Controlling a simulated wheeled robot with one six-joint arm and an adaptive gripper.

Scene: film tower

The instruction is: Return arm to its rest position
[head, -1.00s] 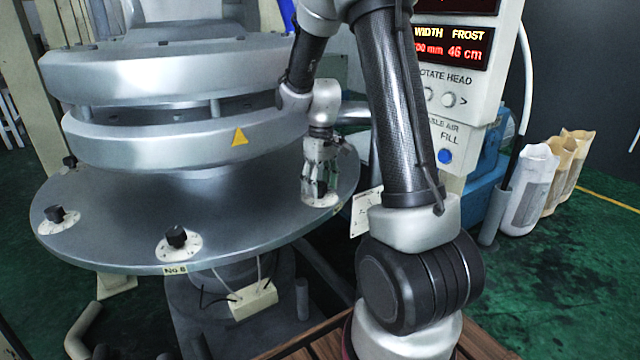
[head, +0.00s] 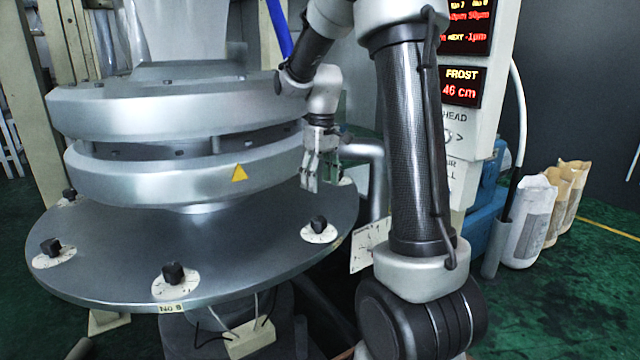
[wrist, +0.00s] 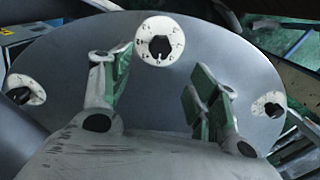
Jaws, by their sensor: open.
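My gripper (head: 312,186) is open and empty. It hangs above the right part of the round grey disc (head: 110,255), a little above and behind a black knob (head: 319,223) on a white dial plate. In the wrist view my gripper (wrist: 162,90) has its green-padded fingers spread, with a dial knob (wrist: 160,47) on the disc beyond and between them, apart from the fingers. My arm runs from the front right up past the control panel, then bends down to the gripper.
More dial knobs sit along the disc's rim, such as one at the front (head: 174,273) and one at left (head: 52,247). A silver ring head (head: 150,180) stands close left of my gripper. The control panel (head: 470,40) is behind my arm. Sacks (head: 532,225) stand at right.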

